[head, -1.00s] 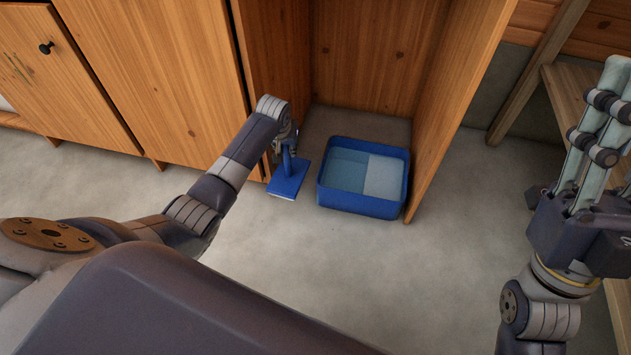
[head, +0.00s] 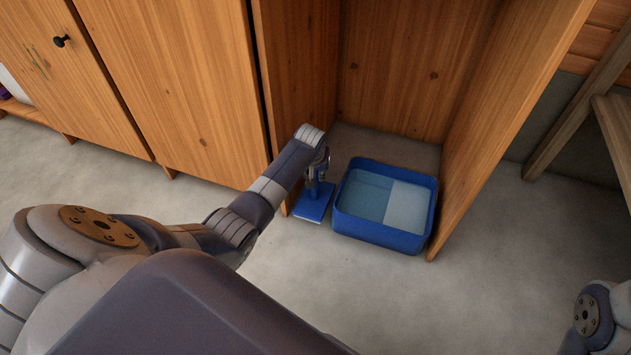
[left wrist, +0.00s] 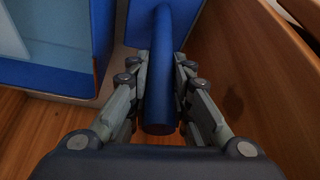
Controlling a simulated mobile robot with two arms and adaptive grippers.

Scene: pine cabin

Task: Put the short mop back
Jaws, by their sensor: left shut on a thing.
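The short mop has a blue flat head (head: 314,203) and a short blue handle, which shows in the left wrist view (left wrist: 160,95). My left gripper (head: 318,172) is shut on the handle, and its fingers also lie on either side of it in the left wrist view (left wrist: 162,62). The mop is upright, head down, at the front left of the open bay, beside the blue tub (head: 378,235). I cannot tell whether the head touches the floor. My right gripper is out of view; only part of that arm shows at the lower right.
The tub stands between the bay's left wooden panel (head: 293,85) and right panel (head: 510,110). Closed wooden cabinet doors (head: 175,85) are on the left. A wooden bench or shelf (head: 615,130) stands at the right. The floor (head: 400,300) in front is clear.

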